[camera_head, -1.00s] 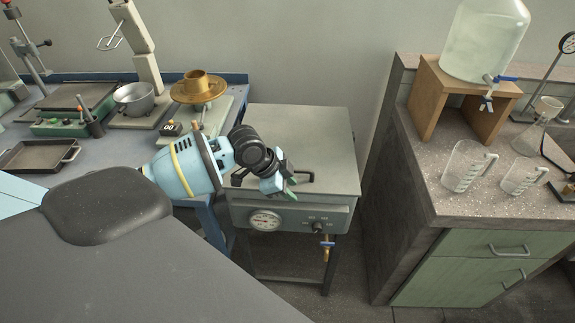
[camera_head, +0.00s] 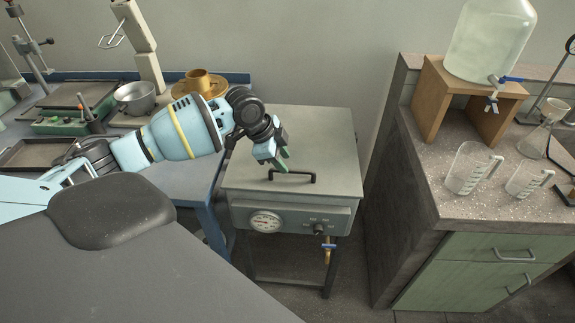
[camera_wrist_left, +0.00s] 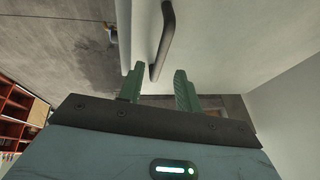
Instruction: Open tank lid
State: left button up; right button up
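The tank (camera_head: 335,217) is a grey metal box with a round gauge and a knob on its front. Its flat lid (camera_head: 325,135) lies closed on top. A black bar handle (camera_head: 294,178) stands near the lid's front edge; the handle also shows in the left wrist view (camera_wrist_left: 166,42). My left gripper (camera_head: 281,161) is over the lid, just behind and above the handle in the head view. In the left wrist view its green fingers (camera_wrist_left: 158,86) are apart with nothing held, and the handle's end shows near the gap between them. My right gripper is not in view.
A blue-edged bench at left holds a metal bowl (camera_head: 135,97), a brass piece (camera_head: 198,82) and several instruments. A speckled counter (camera_head: 440,182) stands right of the tank with beakers (camera_head: 472,168) and a large jug (camera_head: 487,42). A brass tap (camera_head: 328,250) hangs below the tank's front.

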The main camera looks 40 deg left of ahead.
aim_at(291, 170)
pick_arm(q)
jog(key=shift+x, duration=1.65)
grip_shut()
